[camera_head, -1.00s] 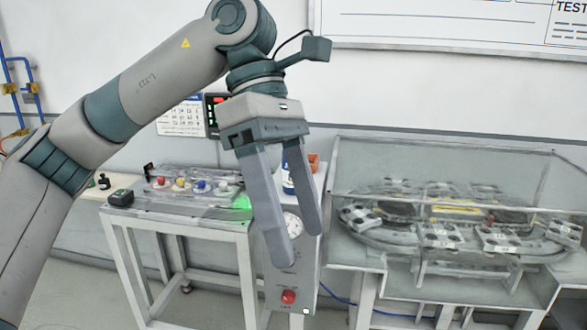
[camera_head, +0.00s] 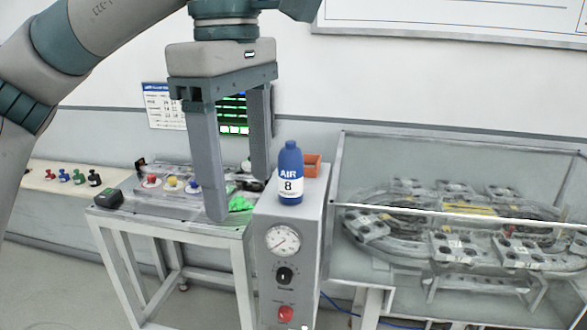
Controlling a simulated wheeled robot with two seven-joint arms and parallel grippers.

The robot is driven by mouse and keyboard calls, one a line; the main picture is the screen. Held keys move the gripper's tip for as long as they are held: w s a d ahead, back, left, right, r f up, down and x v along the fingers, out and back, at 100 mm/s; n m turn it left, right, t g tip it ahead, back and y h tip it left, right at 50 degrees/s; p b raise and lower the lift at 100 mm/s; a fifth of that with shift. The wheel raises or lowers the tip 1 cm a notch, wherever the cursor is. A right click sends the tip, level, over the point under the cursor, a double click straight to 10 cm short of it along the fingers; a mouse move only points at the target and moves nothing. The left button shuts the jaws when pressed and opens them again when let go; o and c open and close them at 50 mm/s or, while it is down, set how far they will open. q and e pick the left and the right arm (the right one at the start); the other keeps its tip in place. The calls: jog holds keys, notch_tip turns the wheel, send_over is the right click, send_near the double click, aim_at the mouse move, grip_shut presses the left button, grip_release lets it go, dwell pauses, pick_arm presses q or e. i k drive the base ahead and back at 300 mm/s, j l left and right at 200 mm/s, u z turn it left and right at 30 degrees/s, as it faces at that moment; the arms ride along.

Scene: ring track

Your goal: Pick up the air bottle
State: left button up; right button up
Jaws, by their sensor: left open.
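The air bottle (camera_head: 290,174) is blue with a white label reading "AIR 8". It stands upright on top of a grey control cabinet (camera_head: 289,222). My left gripper (camera_head: 239,198) points down with its two fingers apart and nothing between them. In the picture it is just left of the bottle, its near finger over the table and its other finger close beside the bottle. I cannot tell the exact depth gap between them. My right gripper is not in view.
An orange box (camera_head: 312,165) sits behind the bottle on the cabinet. A table (camera_head: 162,222) with coloured buttons and a black box (camera_head: 108,199) is at left. A transparent-walled ring track (camera_head: 455,225) stands at right.

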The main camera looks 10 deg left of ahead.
aim_at(291, 158)
jog(key=i, duration=1.05)
